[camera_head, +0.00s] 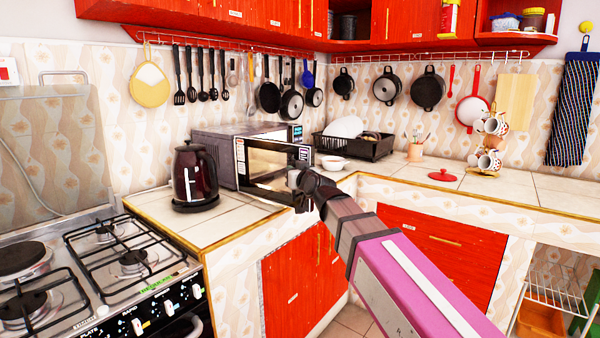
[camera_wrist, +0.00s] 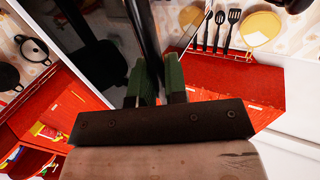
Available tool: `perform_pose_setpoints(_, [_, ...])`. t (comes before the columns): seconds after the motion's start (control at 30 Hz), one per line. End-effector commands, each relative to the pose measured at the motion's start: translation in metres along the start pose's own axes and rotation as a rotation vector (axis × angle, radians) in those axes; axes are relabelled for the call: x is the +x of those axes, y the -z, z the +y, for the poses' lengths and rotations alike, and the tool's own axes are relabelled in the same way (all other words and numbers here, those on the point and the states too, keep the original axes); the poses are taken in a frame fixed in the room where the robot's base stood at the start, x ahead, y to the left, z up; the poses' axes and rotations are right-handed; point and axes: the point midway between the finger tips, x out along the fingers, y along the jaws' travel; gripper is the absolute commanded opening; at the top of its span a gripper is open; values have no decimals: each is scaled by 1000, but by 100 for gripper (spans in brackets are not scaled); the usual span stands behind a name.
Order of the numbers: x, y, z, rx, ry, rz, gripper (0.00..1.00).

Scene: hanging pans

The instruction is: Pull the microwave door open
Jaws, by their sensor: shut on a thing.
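The microwave (camera_head: 213,152) stands on the tiled counter, a grey box with a dark, glass-fronted door (camera_head: 268,160). The door appears to stand partly open, its top edge in front of the body and its control panel (camera_head: 297,133). My gripper (camera_head: 301,190) is at the door's right side. In the wrist view, my gripper (camera_wrist: 160,85) has its green-padded fingers closed around the dark upright handle (camera_wrist: 146,35). The dark door face (camera_wrist: 92,45) fills the area to the left of the handle. My gripper hides part of the handle in the head view.
A dark kettle (camera_head: 194,175) stands close to the microwave's left front. A gas stove (camera_head: 100,265) is at the left. White bowls (camera_head: 332,163) and a black dish rack (camera_head: 355,146) are to the right. Pans hang on the wall above.

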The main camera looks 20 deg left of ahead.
Motion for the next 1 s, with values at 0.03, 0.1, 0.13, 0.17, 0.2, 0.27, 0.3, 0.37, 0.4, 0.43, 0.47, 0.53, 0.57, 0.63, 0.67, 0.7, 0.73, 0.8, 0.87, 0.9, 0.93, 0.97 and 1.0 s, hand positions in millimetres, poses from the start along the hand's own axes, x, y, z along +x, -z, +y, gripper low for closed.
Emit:
perform_pose_setpoints(0.03, [4, 1, -3, 0, 2, 0, 0])
perform_pose_setpoints(0.1, [5, 1, -4, 1, 1, 0, 0])
perform_pose_setpoints(0.13, [5, 1, -4, 1, 1, 0, 0])
perform_pose_setpoints(0.17, [5, 1, -5, 1, 1, 1, 0])
perform_pose_setpoints(0.2, [5, 1, -5, 1, 1, 1, 0])
perform_pose_setpoints(0.27, [5, 1, -5, 1, 1, 1, 0])
perform_pose_setpoints(0.3, [5, 1, -5, 1, 1, 1, 0])
perform_pose_setpoints(0.37, [5, 1, -5, 1, 1, 1, 0])
perform_pose_setpoints(0.4, [5, 1, -5, 1, 1, 1, 0])
perform_pose_setpoints(0.43, [5, 1, -5, 1, 1, 1, 0])
perform_pose_setpoints(0.47, [5, 1, -5, 1, 1, 1, 0])
perform_pose_setpoints(0.53, [5, 2, -5, 1, 1, 1, 0])
perform_pose_setpoints(0.57, [5, 2, -5, 1, 1, 1, 23])
perform_pose_setpoints(0.63, [5, 1, -5, 1, 0, 1, 38])
perform_pose_setpoints(0.67, [5, 1, -5, 1, 0, 1, 38])
perform_pose_setpoints(0.7, [4, 1, -5, 1, 0, 1, 38])
perform_pose_setpoints(0.73, [4, 1, -5, 1, 0, 1, 38])
perform_pose_setpoints(0.8, [3, 1, -4, 0, 0, 1, 38])
perform_pose_setpoints(0.87, [3, 1, -4, 0, 0, 1, 38])
perform_pose_setpoints(0.9, [2, 1, -4, 0, 0, 1, 38])
perform_pose_setpoints(0.93, [1, 1, -4, 0, 0, 1, 38])
perform_pose_setpoints(0.97, [0, 0, -4, 0, 0, 1, 38])
perform_pose_setpoints(1.0, [-2, 0, -4, 0, -1, 1, 38])
